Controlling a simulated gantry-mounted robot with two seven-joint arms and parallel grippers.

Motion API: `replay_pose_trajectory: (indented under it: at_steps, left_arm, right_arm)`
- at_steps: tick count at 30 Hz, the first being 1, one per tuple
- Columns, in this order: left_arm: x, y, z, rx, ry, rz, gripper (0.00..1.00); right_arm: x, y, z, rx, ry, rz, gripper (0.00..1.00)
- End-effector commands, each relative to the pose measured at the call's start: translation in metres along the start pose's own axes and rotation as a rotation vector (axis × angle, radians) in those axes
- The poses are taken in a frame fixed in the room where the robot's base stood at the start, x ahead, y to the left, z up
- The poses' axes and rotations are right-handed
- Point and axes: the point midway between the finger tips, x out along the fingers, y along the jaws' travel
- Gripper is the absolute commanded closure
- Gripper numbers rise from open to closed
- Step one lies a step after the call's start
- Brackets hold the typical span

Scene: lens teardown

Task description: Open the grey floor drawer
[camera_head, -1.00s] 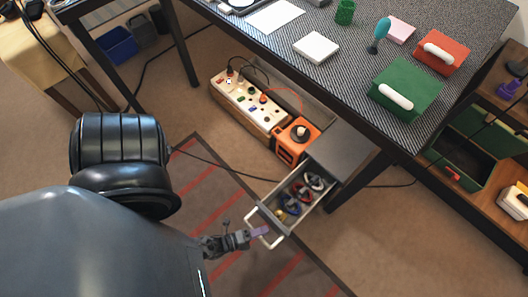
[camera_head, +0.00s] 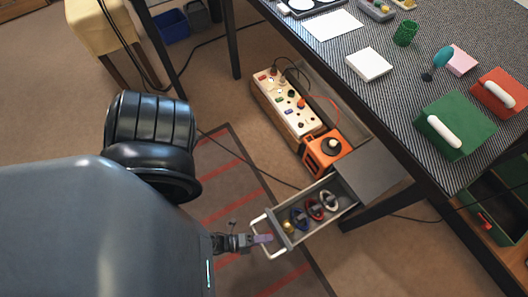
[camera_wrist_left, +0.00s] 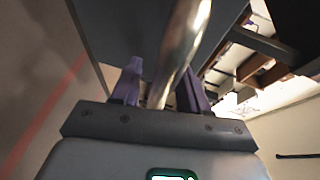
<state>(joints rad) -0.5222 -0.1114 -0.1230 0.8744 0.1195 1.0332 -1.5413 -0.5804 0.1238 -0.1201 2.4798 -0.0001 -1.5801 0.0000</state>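The grey floor drawer (camera_head: 340,206) is pulled well out from its grey cabinet (camera_head: 368,172) beneath the table's edge. Rings in blue, red and white and a yellowish piece lie inside it. Its pale metal handle (camera_head: 272,252) is on the front, and it also shows in the left wrist view (camera_wrist_left: 182,45). My left gripper (camera_head: 264,239) is at this handle. In the left wrist view the bar passes between its purple fingers (camera_wrist_left: 160,85), which are drawn in close around it. My right gripper is not in view.
An orange box (camera_head: 326,152) and a power strip panel (camera_head: 287,104) stand on the floor beside the cabinet. The striped table (camera_head: 350,25) is above, with a dark leg near the cabinet. A striped rug (camera_head: 225,170) lies under the left arm.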

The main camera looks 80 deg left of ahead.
Motion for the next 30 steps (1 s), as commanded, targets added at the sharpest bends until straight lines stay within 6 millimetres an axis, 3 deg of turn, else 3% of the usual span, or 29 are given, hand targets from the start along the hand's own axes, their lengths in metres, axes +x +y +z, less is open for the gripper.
replay_pose_trajectory:
  at_steps: [11,24,30]
  left_arm:
    - [-0.013,0.0,0.0,-0.001,0.0,0.004,0.56]
    - [-0.084,-0.001,0.0,0.0,0.001,0.004,0.56]
    - [-0.103,0.0,0.0,0.0,0.0,0.002,0.56]
  right_arm:
    - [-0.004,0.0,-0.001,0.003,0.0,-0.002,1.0]
    - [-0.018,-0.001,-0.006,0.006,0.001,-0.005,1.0]
    - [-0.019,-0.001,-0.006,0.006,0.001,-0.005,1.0]
